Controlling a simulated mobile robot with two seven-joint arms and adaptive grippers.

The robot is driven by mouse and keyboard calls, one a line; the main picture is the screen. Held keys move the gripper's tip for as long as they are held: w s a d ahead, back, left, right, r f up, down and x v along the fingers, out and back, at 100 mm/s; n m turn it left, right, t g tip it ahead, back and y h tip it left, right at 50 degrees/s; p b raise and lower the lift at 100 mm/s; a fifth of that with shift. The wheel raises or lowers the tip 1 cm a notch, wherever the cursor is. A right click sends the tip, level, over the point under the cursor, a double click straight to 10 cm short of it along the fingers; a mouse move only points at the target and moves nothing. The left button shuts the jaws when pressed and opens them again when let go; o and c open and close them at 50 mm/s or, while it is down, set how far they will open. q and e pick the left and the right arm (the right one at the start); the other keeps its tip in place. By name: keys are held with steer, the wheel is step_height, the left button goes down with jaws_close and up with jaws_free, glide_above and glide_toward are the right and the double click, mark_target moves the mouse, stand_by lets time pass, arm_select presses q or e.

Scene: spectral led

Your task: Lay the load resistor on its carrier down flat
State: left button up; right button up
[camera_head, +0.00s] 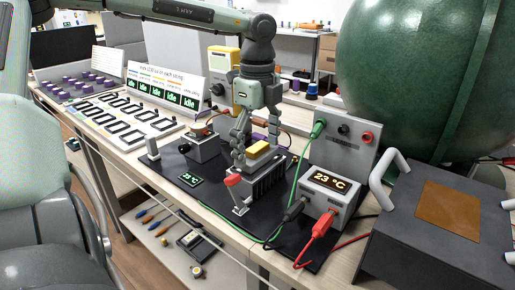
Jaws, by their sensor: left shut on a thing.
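A yellow block (257,150), which looks like the load resistor, sits on a grey carrier (268,158) over a dark finned heat sink (268,184). My left gripper (239,152) reaches down from above at the block's left side. Its fingers are shut on the carrier's near left side, as far as I can tell; the fingers hide the exact contact. The carrier appears slightly tilted, and I cannot tell whether it touches the heat sink. A red-tipped lever (233,180) stands just in front of the heat sink. My right gripper is not in view.
A black mat (210,200) lies under the bench gear. A grey post (153,149) and a small knobbed box (203,147) stand to the left. A large green tank (400,80) is behind right.

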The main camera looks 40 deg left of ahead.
mark_target(257, 146)
arm_select(q)
steer(key=shift+r, duration=1.1)
steer(key=shift+r, duration=0.2)
steer(key=shift+r, duration=0.2)
